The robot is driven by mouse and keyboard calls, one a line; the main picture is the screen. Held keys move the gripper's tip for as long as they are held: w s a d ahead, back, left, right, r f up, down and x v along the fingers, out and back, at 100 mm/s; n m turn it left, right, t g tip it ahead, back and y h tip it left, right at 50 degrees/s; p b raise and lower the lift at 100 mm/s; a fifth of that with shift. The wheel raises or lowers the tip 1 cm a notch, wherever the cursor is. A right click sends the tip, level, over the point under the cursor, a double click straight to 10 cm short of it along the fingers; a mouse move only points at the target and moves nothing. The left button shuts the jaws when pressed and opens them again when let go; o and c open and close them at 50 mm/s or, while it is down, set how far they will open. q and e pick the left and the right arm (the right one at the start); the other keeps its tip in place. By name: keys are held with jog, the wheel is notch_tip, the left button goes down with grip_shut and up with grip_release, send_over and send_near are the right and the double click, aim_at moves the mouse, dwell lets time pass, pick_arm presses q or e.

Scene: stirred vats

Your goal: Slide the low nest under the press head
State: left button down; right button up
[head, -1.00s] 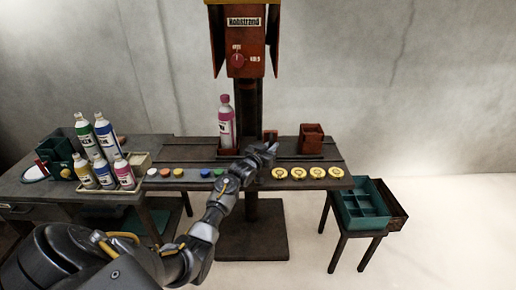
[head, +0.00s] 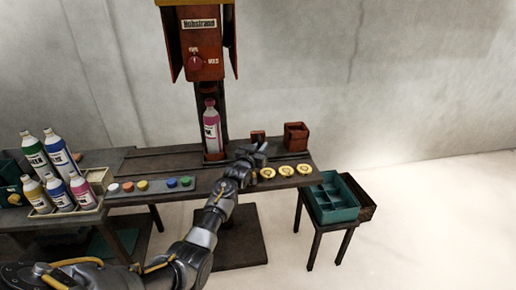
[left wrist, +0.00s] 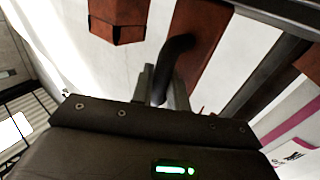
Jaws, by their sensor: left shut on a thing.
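The low nest (head: 213,157) is a shallow red-brown holder on the bench rails, with a pink bottle (head: 211,130) standing upright in it. The press head (head: 208,90) hangs above the bottle, in front of the dark column; I cannot tell whether they line up exactly. My left gripper (head: 254,151) is to the right of the low nest. In the left wrist view its fingers (left wrist: 162,88) are shut on a dark curved handle (left wrist: 178,48) fixed to a red-brown block. That block (head: 258,136) shows behind the gripper. My right gripper is out of view.
A taller red-brown nest (head: 296,138) stands farther right on the rails. Coloured caps (head: 142,185) and yellow discs (head: 286,170) line the front edge. Several bottles stand in a tray (head: 92,208) at left. A teal divided box (head: 332,200) is on a stool at right.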

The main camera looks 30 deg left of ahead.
pick_arm(q)
jog(key=shift+w+d+r, duration=0.1)
jog(key=shift+d+r, duration=0.05)
jog(key=c, duration=1.8)
grip_release()
jog(key=shift+o, duration=0.4)
jog(key=shift+w+d, duration=0.1)
jog(key=shift+w, duration=0.05)
jog(key=shift+s+f, duration=0.2)
jog(key=shift+s+f, duration=0.1)
jog(key=shift+s, duration=0.2)
jog(key=s, duration=1)
jog(key=shift+d+r, duration=0.2)
jog(key=shift+f, duration=0.1)
